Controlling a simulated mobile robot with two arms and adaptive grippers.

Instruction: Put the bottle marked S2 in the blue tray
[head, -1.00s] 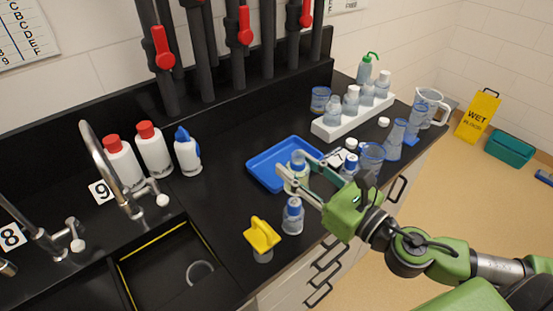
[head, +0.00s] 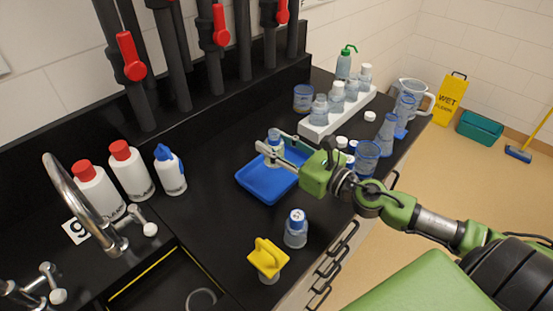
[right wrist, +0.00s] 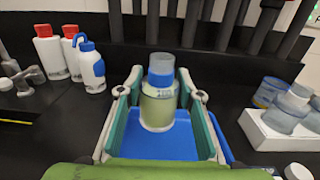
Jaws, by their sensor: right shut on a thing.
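My right gripper (head: 268,143) is shut on a clear bottle with a blue cap (head: 275,157). In the right wrist view the bottle (right wrist: 160,105) stands upright between the two fingers, with greenish contents; I cannot read its label. The blue tray (head: 262,190) lies on the black counter, and the held bottle is at or over its back part. The tray floor (right wrist: 150,148) shows below the bottle in the right wrist view. I cannot tell whether the bottle touches it. My left gripper is not in view.
Another blue-capped bottle (head: 296,230) and a yellow-topped item (head: 267,257) stand near the front edge. Red-capped bottles (head: 130,170) stand left, by the sink. A white rack (head: 345,112) with bottles is behind right, with glassware (head: 367,158) on the right.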

